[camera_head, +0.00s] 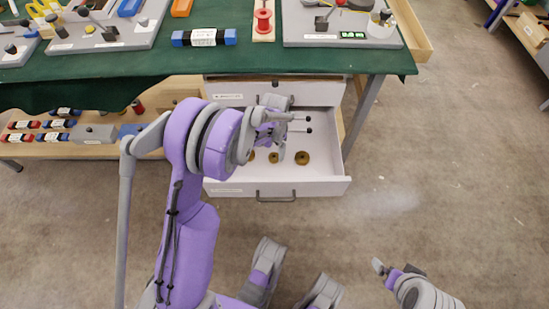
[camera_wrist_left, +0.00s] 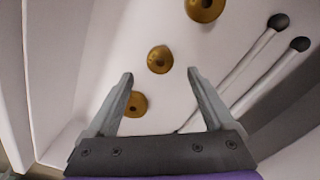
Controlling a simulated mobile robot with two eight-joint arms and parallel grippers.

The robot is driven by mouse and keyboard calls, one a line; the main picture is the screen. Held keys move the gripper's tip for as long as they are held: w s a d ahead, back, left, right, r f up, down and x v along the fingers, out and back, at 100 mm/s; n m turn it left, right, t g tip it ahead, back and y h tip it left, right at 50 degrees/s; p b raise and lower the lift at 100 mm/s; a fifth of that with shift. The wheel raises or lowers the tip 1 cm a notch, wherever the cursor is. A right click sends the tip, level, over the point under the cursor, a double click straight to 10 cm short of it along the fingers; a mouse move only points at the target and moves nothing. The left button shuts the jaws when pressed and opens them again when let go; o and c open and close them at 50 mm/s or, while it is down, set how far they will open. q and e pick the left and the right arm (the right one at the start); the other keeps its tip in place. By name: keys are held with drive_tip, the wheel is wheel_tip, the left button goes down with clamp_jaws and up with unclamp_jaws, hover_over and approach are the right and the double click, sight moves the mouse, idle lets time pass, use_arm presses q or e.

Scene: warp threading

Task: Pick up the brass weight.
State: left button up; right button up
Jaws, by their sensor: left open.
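Brass weights lie in the open white drawer. In the head view a large brass weight (camera_head: 302,158) is at right, a middle-sized one (camera_head: 273,157) left of it, and a small one (camera_head: 251,156) further left, partly hidden by my arm. My left gripper (camera_head: 283,136) is open and empty over the drawer. In the left wrist view, the middle-sized weight (camera_wrist_left: 160,60) shows beyond and between the fingertips, the small weight (camera_wrist_left: 135,104) beside the left finger, and the large one (camera_wrist_left: 205,8) at the top edge. My right gripper (camera_head: 393,269) is low right, away from the drawer.
Two dark-tipped rods (camera_wrist_left: 262,62) lie in the drawer, right of the weights in the left wrist view. The drawer's walls (camera_head: 325,187) surround them. Floor at right is clear.

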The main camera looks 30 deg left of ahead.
sight(274, 155)
use_arm(q)
wheel_tip(274, 155, down, 5)
drive_tip(key=shift+s+a+b, duration=0.1)
drive_tip(key=shift+s+b, duration=0.05)
drive_tip(key=shift+b, duration=0.6)
drive_tip(key=shift+r, duration=0.1)
clamp_jaws()
